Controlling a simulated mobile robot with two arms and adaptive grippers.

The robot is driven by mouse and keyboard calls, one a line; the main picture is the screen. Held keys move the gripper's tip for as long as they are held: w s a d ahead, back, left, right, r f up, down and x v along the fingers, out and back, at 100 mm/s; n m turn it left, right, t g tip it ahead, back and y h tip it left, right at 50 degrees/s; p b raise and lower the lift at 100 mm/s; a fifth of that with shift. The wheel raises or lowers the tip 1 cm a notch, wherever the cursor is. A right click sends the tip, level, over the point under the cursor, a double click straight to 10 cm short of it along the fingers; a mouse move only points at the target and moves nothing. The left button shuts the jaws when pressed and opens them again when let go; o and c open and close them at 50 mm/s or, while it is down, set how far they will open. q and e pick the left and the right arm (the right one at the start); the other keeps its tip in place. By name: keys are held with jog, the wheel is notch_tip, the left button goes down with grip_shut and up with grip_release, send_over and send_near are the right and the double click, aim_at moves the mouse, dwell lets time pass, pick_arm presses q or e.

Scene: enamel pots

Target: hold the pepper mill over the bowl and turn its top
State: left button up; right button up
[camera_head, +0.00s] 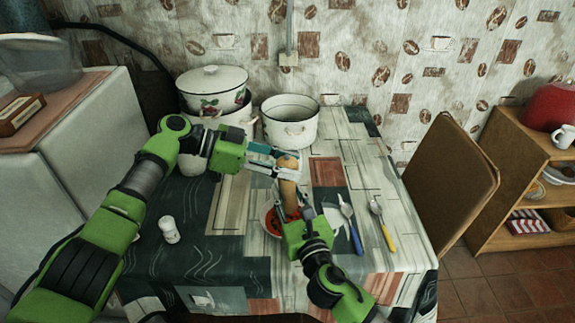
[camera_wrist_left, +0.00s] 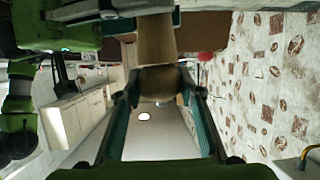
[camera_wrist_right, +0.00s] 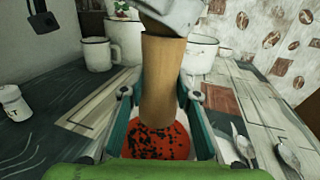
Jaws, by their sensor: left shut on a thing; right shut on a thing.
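The wooden pepper mill (camera_head: 289,192) stands about upright over the bowl. My left gripper (camera_head: 287,163) is shut on the mill's top; the rounded top (camera_wrist_left: 160,86) shows between its fingers in the left wrist view. My right gripper (camera_head: 294,210) is shut on the mill's body (camera_wrist_right: 162,80), lower down. The bowl (camera_head: 267,226) sits on the table below, partly hidden by the right gripper and the mill. It holds red food (camera_wrist_right: 160,143) with dark specks, visible behind the mill's lower end in the right wrist view.
A white shaker (camera_head: 168,230) stands at the left of the patterned table. A blue-handled utensil (camera_head: 351,225) and a yellow-handled spoon (camera_head: 381,222) lie right of the bowl. A lidded pot (camera_head: 212,92) and an open white pot (camera_head: 291,122) stand behind. A chair (camera_head: 450,180) is at right.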

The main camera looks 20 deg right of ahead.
pick_arm(q)
jog(key=shift+w+a+f+m, duration=0.2)
jog(key=shift+m, duration=0.1)
jog(key=shift+s+d+g, duration=0.1)
jog(key=shift+s+g, duration=0.25)
jog(key=shift+g, duration=0.25)
jog(key=o, duration=1.1)
jog(key=shift+r, duration=0.15)
jog(key=shift+w+a+r, duration=0.1)
jog(key=shift+w+a, duration=0.05)
jog(key=shift+a, duration=0.2)
jog(key=v, duration=1.1)
